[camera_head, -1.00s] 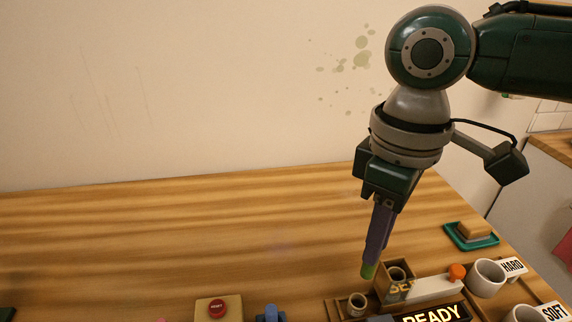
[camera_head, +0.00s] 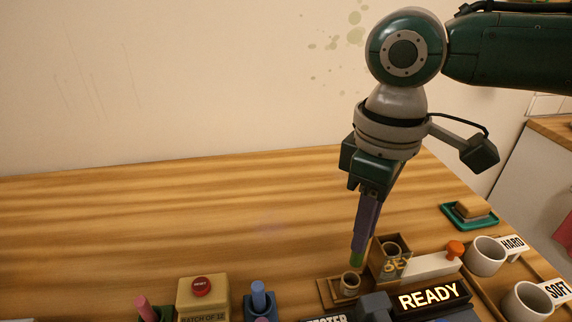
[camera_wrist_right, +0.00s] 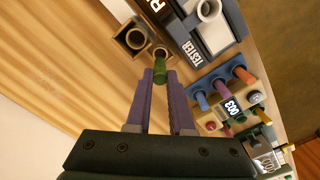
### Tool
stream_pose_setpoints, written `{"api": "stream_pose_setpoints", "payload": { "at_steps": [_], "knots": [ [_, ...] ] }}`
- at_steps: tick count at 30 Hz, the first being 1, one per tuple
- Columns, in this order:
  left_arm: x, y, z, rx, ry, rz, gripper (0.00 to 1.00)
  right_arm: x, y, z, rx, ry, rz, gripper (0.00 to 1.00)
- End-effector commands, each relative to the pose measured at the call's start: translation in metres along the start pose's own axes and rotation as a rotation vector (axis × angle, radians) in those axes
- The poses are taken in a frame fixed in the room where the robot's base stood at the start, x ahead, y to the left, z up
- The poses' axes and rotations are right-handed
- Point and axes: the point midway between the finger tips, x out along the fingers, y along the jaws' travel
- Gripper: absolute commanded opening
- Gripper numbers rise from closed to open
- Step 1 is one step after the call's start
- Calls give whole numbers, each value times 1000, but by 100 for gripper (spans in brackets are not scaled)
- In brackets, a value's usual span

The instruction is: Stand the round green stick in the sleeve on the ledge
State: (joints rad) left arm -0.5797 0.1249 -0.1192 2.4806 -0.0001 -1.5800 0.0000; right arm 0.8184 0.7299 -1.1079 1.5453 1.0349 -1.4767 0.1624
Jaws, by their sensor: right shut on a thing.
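My right gripper (camera_head: 359,245) is shut on the round green stick (camera_head: 356,260), whose lower end shows below the purple fingers. The stick also shows in the right wrist view (camera_wrist_right: 160,68), between the fingertips (camera_wrist_right: 161,76). A small round sleeve (camera_head: 349,283) stands on a wooden ledge (camera_head: 325,290) at the bottom middle. The stick's end is just above and behind the sleeve in the head view. In the wrist view the stick overlaps the near side of the sleeve (camera_wrist_right: 161,51); I cannot tell whether they touch. My left gripper is not in view.
A square wooden holder (camera_head: 377,266) with a round hole stands right beside the sleeve. A red-button box (camera_head: 201,299) is left. The table behind is clear.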

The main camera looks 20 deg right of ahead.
Motion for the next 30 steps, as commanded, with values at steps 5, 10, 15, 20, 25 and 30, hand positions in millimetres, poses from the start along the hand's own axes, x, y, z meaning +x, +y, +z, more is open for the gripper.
{"api": "stream_pose_setpoints", "payload": {
  "at_steps": [5,10,15,20,25,30],
  "knots": [
    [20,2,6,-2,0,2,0,18,0,0,-1,0,0,0],
    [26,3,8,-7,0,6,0,29,0,0,0,-1,-1,0],
    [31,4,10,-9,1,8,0,44,-1,0,0,-2,-3,0],
    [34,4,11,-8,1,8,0,53,-1,0,0,0,-2,0],
    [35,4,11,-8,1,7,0,57,0,0,0,0,-2,0],
    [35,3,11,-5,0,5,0,56,0,0,-1,0,-2,0]
  ]
}}
